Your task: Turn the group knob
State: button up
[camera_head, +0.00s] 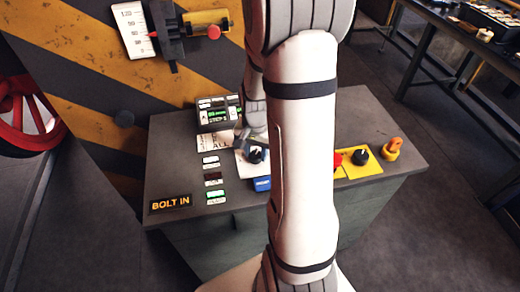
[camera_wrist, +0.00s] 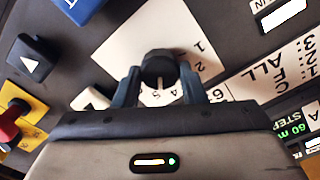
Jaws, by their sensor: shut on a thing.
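The group knob is a black round knob (camera_wrist: 159,69) on a white plate (camera_wrist: 120,50) marked with figures and letters, among them 1 and 2. In the head view the knob (camera_head: 256,155) sits on the sloping grey console top (camera_head: 170,165). My gripper (camera_wrist: 160,82) has one finger on each side of the knob and is shut on it. In the head view my gripper (camera_head: 250,142) comes down from above and behind my arm. The knob's pointer and part of the plate's lettering are hidden by the fingers.
A blue block (camera_head: 262,184) lies just in front. A small display (camera_head: 215,114) stands behind, and a BOLT IN sign (camera_head: 170,202) is front left.

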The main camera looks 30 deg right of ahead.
aim_at(256, 156)
jog(key=shift+s+a+f, duration=0.15)
jog(key=shift+s, duration=0.2)
dwell(0.5)
jog(key=o, duration=0.9)
jog(key=shift+o, duration=0.4)
jog(key=shift+w, duration=0.1)
jog(key=shift+r+b, duration=0.3)
jog(key=shift+r, duration=3.7)
